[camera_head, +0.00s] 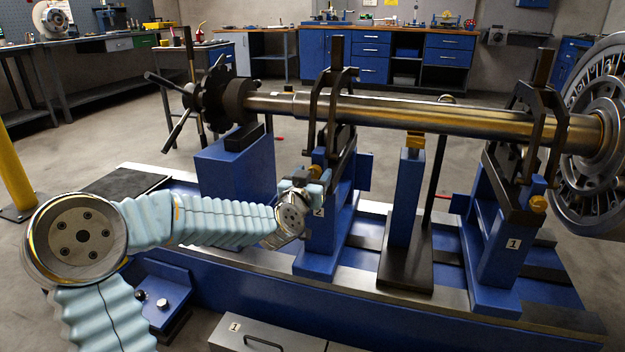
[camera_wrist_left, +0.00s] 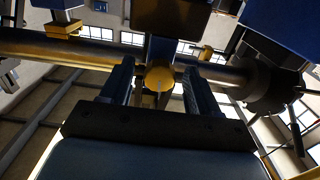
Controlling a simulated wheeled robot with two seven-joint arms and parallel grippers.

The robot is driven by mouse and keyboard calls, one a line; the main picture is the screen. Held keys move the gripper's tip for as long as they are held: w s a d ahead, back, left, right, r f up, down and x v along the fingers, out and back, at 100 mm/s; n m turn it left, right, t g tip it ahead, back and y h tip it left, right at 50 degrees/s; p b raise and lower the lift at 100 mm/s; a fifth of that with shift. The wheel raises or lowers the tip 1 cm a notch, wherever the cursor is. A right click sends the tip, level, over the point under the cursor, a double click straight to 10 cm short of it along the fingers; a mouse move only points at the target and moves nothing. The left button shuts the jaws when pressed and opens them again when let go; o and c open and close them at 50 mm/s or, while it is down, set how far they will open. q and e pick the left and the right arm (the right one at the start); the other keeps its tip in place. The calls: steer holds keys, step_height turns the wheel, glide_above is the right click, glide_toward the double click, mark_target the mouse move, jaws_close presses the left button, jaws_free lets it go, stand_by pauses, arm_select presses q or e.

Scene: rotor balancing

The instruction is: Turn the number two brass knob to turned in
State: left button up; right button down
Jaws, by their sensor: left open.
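The number two pedestal is blue with a "2" label (camera_head: 318,212) and stands mid-frame under the shaft in the head view. Its brass knob (camera_wrist_left: 160,76) shows in the left wrist view, round and yellow, between my left gripper's two fingers (camera_wrist_left: 158,88). The fingers are open on either side of it; I cannot tell whether they touch it. My right gripper is not in view.
A steel shaft (camera_head: 400,112) runs across above the pedestals, with a bladed rotor (camera_head: 590,130) at the right. The number one pedestal (camera_head: 500,262) has its own brass knob (camera_head: 539,203). A post with a brass top (camera_head: 404,205) stands between the pedestals.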

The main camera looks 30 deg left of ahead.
arm_select(q)
steer(key=c, duration=1)
steer(key=shift+d+f+n+b, duration=0.1)
steer(key=shift+n+b, duration=0.6)
steer(key=shift+b, duration=0.25)
steer(key=shift+c, duration=0.2)
steer(key=shift+n+b, duration=0.9)
steer(key=shift+n, duration=0.3)
steer(key=n, duration=0.2)
steer(key=shift+n, duration=0.4)
steer(key=n, duration=0.3)
steer(key=shift+n, duration=0.3)
steer(key=n, duration=0.6)
steer(key=shift+n, duration=0.4)
